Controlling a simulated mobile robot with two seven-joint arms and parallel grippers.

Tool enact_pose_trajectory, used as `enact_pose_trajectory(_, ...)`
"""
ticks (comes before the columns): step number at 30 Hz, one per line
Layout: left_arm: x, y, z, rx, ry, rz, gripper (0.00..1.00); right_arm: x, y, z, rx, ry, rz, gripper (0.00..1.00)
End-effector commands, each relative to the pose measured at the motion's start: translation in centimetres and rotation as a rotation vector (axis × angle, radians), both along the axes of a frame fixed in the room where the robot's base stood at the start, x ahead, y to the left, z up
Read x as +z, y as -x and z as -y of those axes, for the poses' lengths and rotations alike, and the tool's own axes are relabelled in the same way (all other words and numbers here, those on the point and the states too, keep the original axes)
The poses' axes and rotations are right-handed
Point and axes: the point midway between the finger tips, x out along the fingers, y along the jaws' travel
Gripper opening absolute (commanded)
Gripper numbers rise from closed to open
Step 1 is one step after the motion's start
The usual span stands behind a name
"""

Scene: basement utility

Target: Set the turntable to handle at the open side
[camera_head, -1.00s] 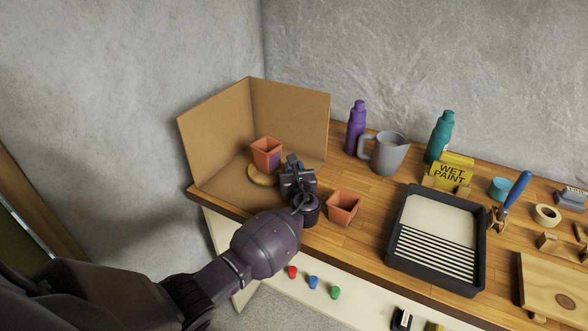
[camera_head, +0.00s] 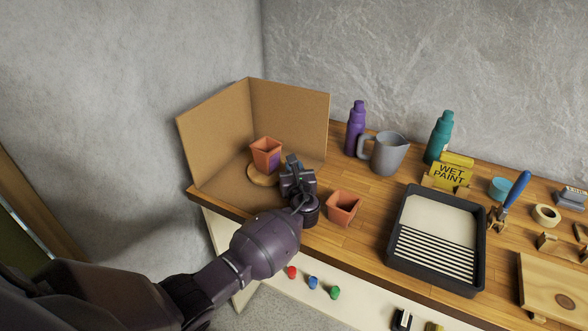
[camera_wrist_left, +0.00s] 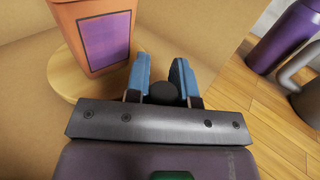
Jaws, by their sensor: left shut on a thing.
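The turntable (camera_head: 257,179) is a round wooden disc inside the cardboard booth (camera_head: 290,115). A terracotta pot (camera_head: 265,148) with a purple patch stands upright on it. The pot also shows in the left wrist view (camera_wrist_left: 90,22), left of my fingers, with the turntable's edge (camera_wrist_left: 64,76) below it. My left gripper (camera_head: 292,162) is at the turntable's right side, in front of the booth's open side. In the left wrist view its blue fingers (camera_wrist_left: 161,74) are on either side of a dark round knob (camera_wrist_left: 160,94), apparently the handle. The handle's join to the disc is hidden.
A second terracotta pot (camera_head: 344,208) stands close right of my left gripper. A grey jug (camera_head: 387,153), a purple bottle (camera_head: 356,128), a teal bottle (camera_head: 439,138), a wet-paint sign (camera_head: 449,174) and a black paint tray (camera_head: 438,240) occupy the bench farther right.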

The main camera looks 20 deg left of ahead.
Motion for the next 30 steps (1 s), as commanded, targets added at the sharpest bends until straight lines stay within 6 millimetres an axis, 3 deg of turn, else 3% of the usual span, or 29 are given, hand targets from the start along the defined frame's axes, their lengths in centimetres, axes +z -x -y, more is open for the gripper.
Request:
enact_pose_trajectory(4,0.1,0.0,-0.3,0.006,-0.003,0.001,0.00,-0.2,0.4,0.1,-0.003,0.001,-0.009,0.43)
enact_pose_trajectory(5,0.1,0.0,-0.3,0.006,-0.003,0.001,0.26,-0.3,0.5,0.1,-0.003,0.001,-0.010,0.43)
enact_pose_trajectory(9,0.1,0.0,-0.3,0.004,-0.003,0.001,0.47,-0.3,0.7,0.1,-0.004,0.000,-0.013,0.43)
enact_pose_trajectory(20,0.0,0.3,0.1,0.001,-0.001,-0.001,0.48,-0.1,0.2,0.0,-0.002,0.000,-0.005,0.43)
enact_pose_trajectory(30,0.0,4.8,3.0,0.002,0.001,0.000,0.48,0.7,-0.3,0.0,0.002,0.000,0.007,0.43)
